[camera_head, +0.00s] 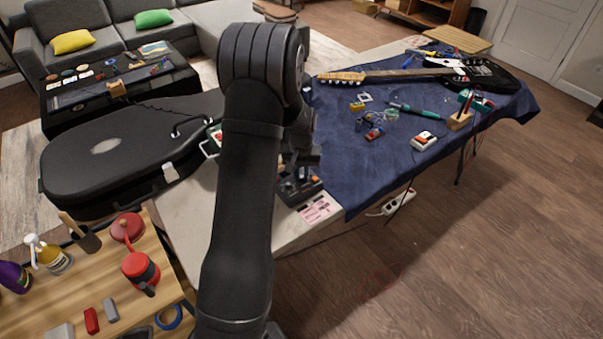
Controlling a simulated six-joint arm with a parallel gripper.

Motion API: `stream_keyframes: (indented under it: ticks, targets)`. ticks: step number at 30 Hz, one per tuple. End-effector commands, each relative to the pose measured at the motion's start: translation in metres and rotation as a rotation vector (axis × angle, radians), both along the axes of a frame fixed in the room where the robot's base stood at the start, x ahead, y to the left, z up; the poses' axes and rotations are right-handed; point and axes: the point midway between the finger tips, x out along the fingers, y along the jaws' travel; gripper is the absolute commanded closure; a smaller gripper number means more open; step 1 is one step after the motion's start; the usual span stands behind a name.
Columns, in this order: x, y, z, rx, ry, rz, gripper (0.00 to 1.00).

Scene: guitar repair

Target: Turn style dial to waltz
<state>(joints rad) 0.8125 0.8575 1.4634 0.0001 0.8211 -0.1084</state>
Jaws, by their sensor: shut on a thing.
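A small dark box with controls (304,193) sits at the table's front corner, partly hidden behind my arm. My gripper (297,170) points down over this box and is shut on what appears to be its style dial. The fingertips and the dial are mostly hidden by my arm and too small to make out. The dial's markings and pointer cannot be read. A pink and white printed card (318,210) lies just in front of the box.
A blue cloth (350,160) covers the table right of the box, with a guitar (470,76), a soldering iron (415,110) and a white meter (425,141) on it. A black guitar case (110,150) lies left of my arm. A wooden side table (60,300) holds bottles and tools.

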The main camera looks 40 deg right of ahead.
Motion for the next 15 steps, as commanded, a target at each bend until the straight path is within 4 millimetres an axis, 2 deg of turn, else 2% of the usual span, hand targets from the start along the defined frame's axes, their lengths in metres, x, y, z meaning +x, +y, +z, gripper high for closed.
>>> stream_keyframes:
  ticks: [6, 15]
  targets:
    - [0.0004, -0.0006, 0.0007, -0.001, -0.001, -0.194, 1.0]
    - [0.0003, -0.0007, 0.0007, -0.001, -0.001, -0.397, 1.0]
